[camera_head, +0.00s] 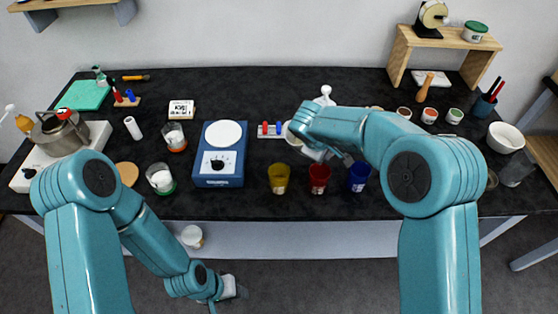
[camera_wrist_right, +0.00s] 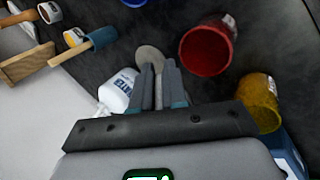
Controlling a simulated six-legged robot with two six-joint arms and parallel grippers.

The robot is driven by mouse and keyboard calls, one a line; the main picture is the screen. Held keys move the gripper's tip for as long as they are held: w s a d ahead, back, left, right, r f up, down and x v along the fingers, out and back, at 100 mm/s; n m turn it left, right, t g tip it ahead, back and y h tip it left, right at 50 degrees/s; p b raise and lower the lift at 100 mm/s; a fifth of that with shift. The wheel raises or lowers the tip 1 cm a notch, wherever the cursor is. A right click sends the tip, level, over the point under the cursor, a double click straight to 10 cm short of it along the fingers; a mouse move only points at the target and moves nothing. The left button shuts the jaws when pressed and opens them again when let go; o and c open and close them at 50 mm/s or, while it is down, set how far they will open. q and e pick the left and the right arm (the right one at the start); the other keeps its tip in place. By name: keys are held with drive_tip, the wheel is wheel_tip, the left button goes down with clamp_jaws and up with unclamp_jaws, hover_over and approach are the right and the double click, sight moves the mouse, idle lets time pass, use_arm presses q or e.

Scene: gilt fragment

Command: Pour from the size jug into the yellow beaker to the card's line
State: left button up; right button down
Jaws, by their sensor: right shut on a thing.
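The yellow beaker (camera_head: 279,180) stands near the table's front edge, left of the red beaker (camera_head: 319,180); it also shows in the right wrist view (camera_wrist_right: 258,103). A white container with blue lettering (camera_wrist_right: 117,92) is beside my right fingers. I cannot tell which vessel is the size jug. My right gripper (camera_wrist_right: 160,78) is shut on a thin grey thing with a round end (camera_wrist_right: 150,57), above the table behind the red beaker. My arm hides much of this area in the head view. My left gripper (camera_head: 232,288) hangs low in front of the table; its fingers are unclear.
A blue beaker (camera_head: 359,178) stands right of the red one. A blue scale (camera_head: 219,165) is left of the yellow beaker. A small rack with red and blue pieces (camera_head: 270,130) is behind.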

use_arm(q)
wheel_tip(320, 180, up, 4)
drive_tip(key=p, duration=0.3)
drive_tip(key=shift+r, duration=0.2)
use_arm(e)
drive_tip(key=g+y, duration=0.1)
drive_tip(key=w+d+g+y, duration=0.1)
drive_tip(key=g, duration=0.1)
drive_tip(key=f+g+y, duration=0.1)
drive_tip(key=shift+w+d+n+y, duration=0.15)
drive_tip(key=shift+w+n+y, duration=0.1)
drive_tip(key=shift+n+y, duration=0.15)
